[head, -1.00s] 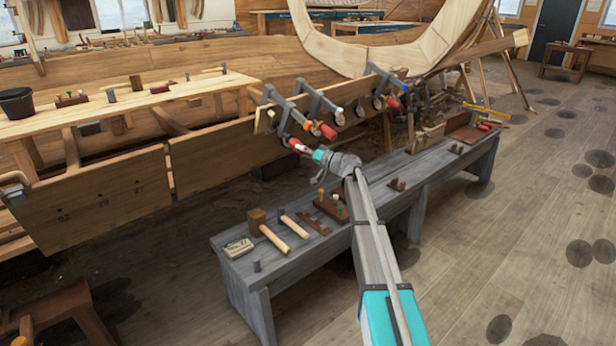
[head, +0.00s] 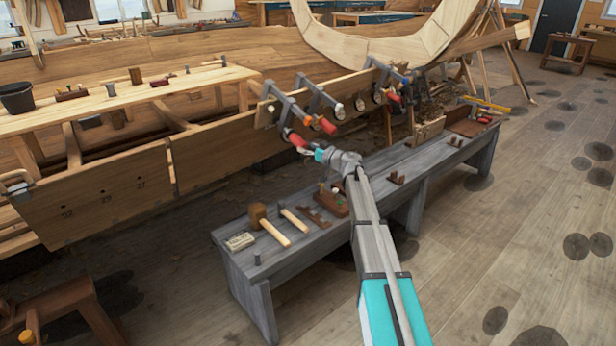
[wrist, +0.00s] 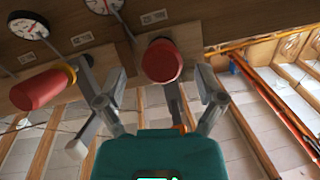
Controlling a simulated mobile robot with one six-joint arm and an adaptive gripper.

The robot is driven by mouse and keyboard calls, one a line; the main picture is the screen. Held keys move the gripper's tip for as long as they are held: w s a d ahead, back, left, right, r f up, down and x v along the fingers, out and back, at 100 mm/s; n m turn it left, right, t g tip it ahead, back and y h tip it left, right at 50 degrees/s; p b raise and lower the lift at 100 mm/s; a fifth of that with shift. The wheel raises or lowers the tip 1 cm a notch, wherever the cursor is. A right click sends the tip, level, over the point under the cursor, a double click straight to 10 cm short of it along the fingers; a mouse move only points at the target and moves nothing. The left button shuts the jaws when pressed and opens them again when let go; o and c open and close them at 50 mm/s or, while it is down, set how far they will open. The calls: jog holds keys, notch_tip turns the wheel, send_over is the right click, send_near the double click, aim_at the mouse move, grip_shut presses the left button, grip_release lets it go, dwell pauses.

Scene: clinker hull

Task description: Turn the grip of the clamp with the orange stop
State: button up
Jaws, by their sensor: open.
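Clamps with red grips hang on the wooden plank. The clamp with the orange stop (head: 305,119) is the leftmost of the near group in the head view. Its red grip (head: 297,140) is right by my gripper (head: 311,150). In the wrist view my gripper (wrist: 160,84) is open, with one finger on each side of this red grip (wrist: 162,61). I see no clear contact. The orange stop (wrist: 180,128) shows partly behind the gripper body. A neighbouring clamp has a red grip with a yellow collar (wrist: 40,90) and a white stop (wrist: 76,148), left in the wrist view.
More clamps (head: 393,95) stand farther right along the plank. Round dials (wrist: 28,27) are on the plank. The floor at right is open.

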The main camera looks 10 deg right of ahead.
jog(key=v, duration=1.1)
jog(key=s+a+r+g+h+p, duration=0.2)
jog(key=s+a+p, duration=0.4)
jog(key=s+p, duration=0.3)
jog(key=s+a+r+m+g+h+p, duration=0.1)
jog(key=s+a+r+g+h+p, duration=0.1)
jog(key=s+a+r+g+p, duration=0.2)
jog(key=shift+s+a+g+p, duration=0.9)
jog(key=shift+s+g+p, duration=0.9)
jog(key=shift+s+p, duration=1.55)
jog(key=shift+r, duration=0.1)
jog(key=shift+w, duration=0.1)
